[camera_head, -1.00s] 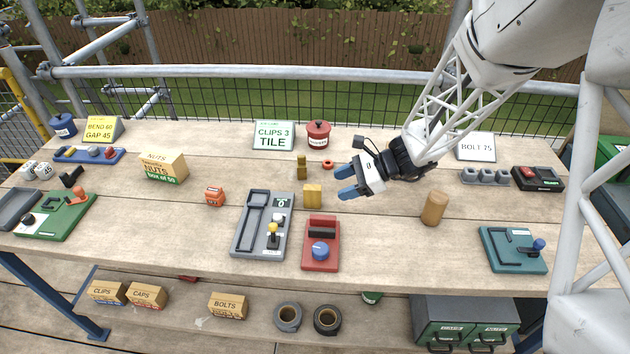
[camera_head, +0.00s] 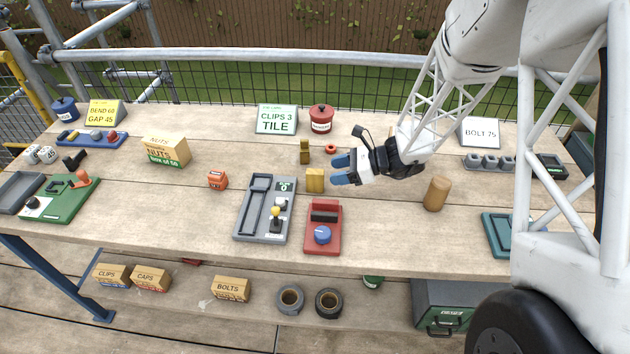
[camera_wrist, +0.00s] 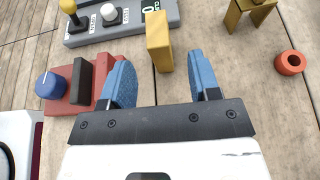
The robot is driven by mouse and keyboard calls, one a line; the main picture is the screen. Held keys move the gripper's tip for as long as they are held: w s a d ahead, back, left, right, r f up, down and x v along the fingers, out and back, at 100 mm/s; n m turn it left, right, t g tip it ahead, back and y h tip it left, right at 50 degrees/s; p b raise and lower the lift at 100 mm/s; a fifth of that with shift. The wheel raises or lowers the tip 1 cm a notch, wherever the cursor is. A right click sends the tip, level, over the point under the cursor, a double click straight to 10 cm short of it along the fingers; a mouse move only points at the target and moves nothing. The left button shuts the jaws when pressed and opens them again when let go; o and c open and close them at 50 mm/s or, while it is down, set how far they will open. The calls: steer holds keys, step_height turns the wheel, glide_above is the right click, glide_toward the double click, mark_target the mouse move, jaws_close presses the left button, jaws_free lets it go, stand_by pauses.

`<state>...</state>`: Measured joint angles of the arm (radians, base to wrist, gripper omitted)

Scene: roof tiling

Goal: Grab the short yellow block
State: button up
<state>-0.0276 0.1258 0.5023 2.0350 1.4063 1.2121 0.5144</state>
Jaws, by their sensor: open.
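The short yellow block (camera_head: 315,180) stands upright on the table behind the red device. In the wrist view the yellow block (camera_wrist: 159,41) lies just beyond my blue fingertips, in line with the gap between them. My gripper (camera_head: 341,169) is right of the block, its fingers pointing left toward it. My gripper (camera_wrist: 162,75) is open and empty, and the block is not between the fingers. A second yellow piece (camera_head: 305,151) stands farther back; in the wrist view this piece (camera_wrist: 248,12) looks like an arch shape.
A grey device with levers (camera_head: 264,208) and a red device with a blue knob (camera_head: 323,228) stand in front of the block. A red ring (camera_head: 331,149) and a red pot (camera_head: 321,118) lie behind. A tan cylinder (camera_head: 437,193) stands to the right.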

mark_target(315, 176)
steer(key=shift+x, duration=0.9)
steer(key=shift+a, duration=0.1)
steer(key=shift+x, duration=2.55)
steer(key=shift+f, duration=0.1)
steer(key=c, duration=1)
